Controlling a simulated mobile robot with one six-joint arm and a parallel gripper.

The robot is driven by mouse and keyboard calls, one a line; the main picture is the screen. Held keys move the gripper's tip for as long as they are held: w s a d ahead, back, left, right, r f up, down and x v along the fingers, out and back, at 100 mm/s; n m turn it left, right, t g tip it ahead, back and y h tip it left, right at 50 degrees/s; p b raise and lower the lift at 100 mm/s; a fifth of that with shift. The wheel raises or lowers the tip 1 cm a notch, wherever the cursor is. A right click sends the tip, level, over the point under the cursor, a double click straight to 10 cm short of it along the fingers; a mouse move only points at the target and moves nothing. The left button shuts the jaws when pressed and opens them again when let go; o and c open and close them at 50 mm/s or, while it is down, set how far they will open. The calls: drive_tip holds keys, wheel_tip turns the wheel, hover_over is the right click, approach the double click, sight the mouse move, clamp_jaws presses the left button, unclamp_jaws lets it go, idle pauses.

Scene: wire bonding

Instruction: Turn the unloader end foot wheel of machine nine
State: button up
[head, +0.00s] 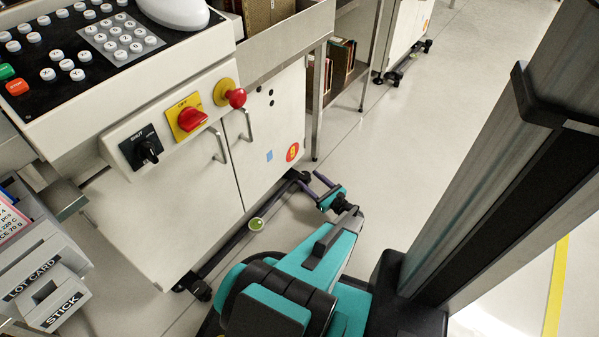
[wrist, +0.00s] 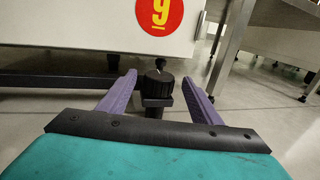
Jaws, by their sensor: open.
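Machine nine (head: 203,160) is the white cabinet with a red round label (head: 292,152) bearing a yellow 9; the label also shows at the top of the wrist view (wrist: 159,13). My gripper (head: 314,182) is low at that corner. In the wrist view its two purple fingers are open, one on each side of the wheel, with gaps visible. I cannot tell how far ahead of the fingertips the wheel is. In the head view the wheel is small and partly hidden.
A round green level (head: 256,224) sits on the low frame bar, with another foot (head: 201,290) at its left end. Emergency and rotary switches (head: 188,118) line the panel above. A metal table leg (head: 318,105) stands behind. Floor right of the machine is clear.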

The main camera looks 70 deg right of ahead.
drive_tip(key=shift+b+x, duration=1.2)
drive_tip(key=shift+x, duration=2.6)
drive_tip(key=shift+r, duration=0.1)
drive_tip(key=c, duration=1)
drive_tip(key=shift+s+d, duration=0.15)
drive_tip(key=shift+d, duration=0.15)
drive_tip(key=shift+a, duration=0.15)
drive_tip(key=shift+c, duration=0.2)
